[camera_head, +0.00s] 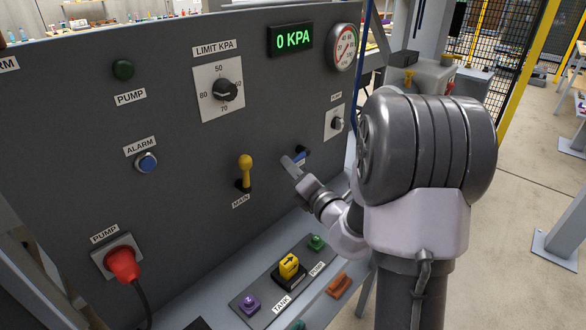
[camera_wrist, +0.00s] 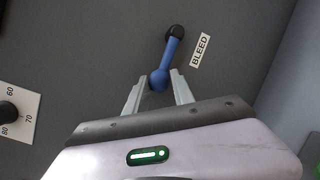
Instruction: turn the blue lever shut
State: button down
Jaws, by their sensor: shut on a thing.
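The blue lever (camera_head: 301,156) is on the dark panel, beside a label that reads BLEED in the wrist view. In the wrist view the lever (camera_wrist: 171,59) runs from a black pivot to a rounded blue knob. In the head view it is tilted, its knob end toward the lower left of the pivot. My gripper (camera_head: 290,166) is at the knob end, with a finger and my wrist partly hiding it. In the wrist view my gripper (camera_wrist: 158,82) is shut on the knob, one finger on each side.
A yellow MAIN lever (camera_head: 245,170) stands upright left of my gripper. A black LIMIT KPA dial (camera_head: 224,89) is above. A ledge below holds a yellow TANK switch (camera_head: 288,265) and buttons. A display (camera_head: 290,39) reads 0 KPA. A red plug (camera_head: 123,264) is lower left.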

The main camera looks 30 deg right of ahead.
jog(key=shift+w+d+r, duration=0.1)
jog(key=shift+r, duration=0.25)
